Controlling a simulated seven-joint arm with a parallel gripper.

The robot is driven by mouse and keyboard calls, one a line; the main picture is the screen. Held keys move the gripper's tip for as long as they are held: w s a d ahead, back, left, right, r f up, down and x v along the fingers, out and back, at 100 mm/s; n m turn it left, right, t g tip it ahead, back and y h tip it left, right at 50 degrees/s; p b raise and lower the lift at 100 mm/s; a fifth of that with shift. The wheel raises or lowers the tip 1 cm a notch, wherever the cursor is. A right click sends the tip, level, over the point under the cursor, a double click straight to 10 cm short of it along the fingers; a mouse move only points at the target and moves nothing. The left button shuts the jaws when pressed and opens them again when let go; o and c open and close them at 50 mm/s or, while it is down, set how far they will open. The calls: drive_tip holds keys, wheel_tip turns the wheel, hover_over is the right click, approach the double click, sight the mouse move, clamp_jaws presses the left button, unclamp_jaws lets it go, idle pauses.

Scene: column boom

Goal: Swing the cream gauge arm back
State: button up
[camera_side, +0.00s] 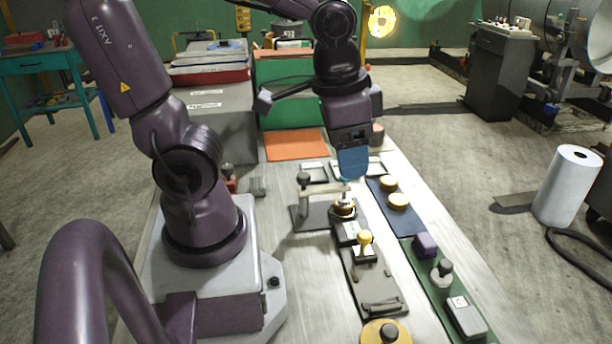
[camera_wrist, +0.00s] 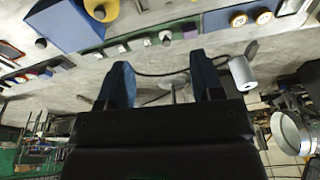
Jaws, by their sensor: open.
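The cream gauge arm (camera_side: 322,193) shows in the side view as a short pale bar above a dark plate on the bench. A dark round knob (camera_side: 303,178) stands at its left end, and its right end is by a round post top (camera_side: 344,206). My gripper (camera_side: 353,172) has blue fingers pointing down, just above and behind the bar's right end. Whether they touch it I cannot tell. In the wrist view the two fingers of my gripper (camera_wrist: 162,84) stand wide apart with nothing held between them. I cannot make out the gauge arm there.
A yellow-knobbed lever (camera_side: 364,240) stands nearer the camera on a dark plate. Tan round buttons (camera_side: 398,201) sit on a blue panel to the right. A purple block (camera_side: 426,245) and a black-knobbed lever (camera_side: 442,270) are on a green panel. An orange mat (camera_side: 295,145) lies behind.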

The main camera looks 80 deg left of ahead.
wheel_tip(320, 180, down, 10)
drive_tip(key=a+m+g+y, duration=0.2)
drive_tip(key=m+g+y, duration=0.1)
drive_tip(key=g, duration=0.3)
drive_tip(key=m+y, duration=1.1)
drive_tip(key=y, duration=0.3)
approach(301, 174)
drive_tip(key=shift+g, duration=0.3)
drive_tip(key=x, duration=0.7)
drive_tip(key=f+x, duration=0.1)
drive_tip(key=x, duration=0.3)
drive_tip(key=shift+w+a, duration=0.25)
drive_tip(key=shift+w, duration=0.05)
clamp_jaws()
